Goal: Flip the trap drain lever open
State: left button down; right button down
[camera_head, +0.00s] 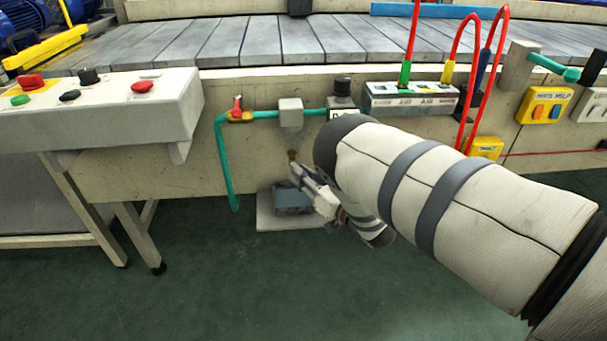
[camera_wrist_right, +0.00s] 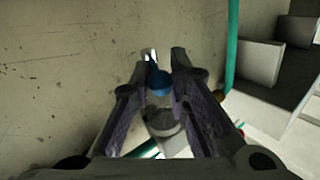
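My right gripper (camera_head: 298,172) is low in front of the beige panel, below a small grey box (camera_head: 291,113) on the green pipe. In the right wrist view the gripper (camera_wrist_right: 164,54) is open, with its two fingers apart. Between and beyond the fingers shows a small part with a blue top (camera_wrist_right: 159,80) and a clear body; I cannot tell whether the fingers touch it. A small brass-coloured piece (camera_head: 292,155) shows just above the gripper in the head view. I cannot make out the drain lever for certain; the gripper may hide it. My left gripper is out of view.
A red-handled valve (camera_head: 238,108) sits on the green pipe (camera_head: 223,160). A blue-grey container (camera_head: 291,198) rests on a grey slab (camera_head: 265,219) under the gripper. A button console (camera_head: 130,115) juts out at left. The green floor in front is clear.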

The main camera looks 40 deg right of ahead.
jog(key=n+y, duration=0.1)
jog(key=y, duration=0.1)
jog(key=d+n+g+y+b, duration=0.1)
jog(key=n+y, duration=0.1)
jog(key=d+n+y+b, duration=0.1)
jog(key=y, duration=0.1)
jog(key=shift+d+n+g+y, duration=0.15)
jog(key=shift+n+g+y, duration=0.15)
jog(key=shift+g+y, duration=0.1)
jog(key=c, duration=1.5)
grip_release()
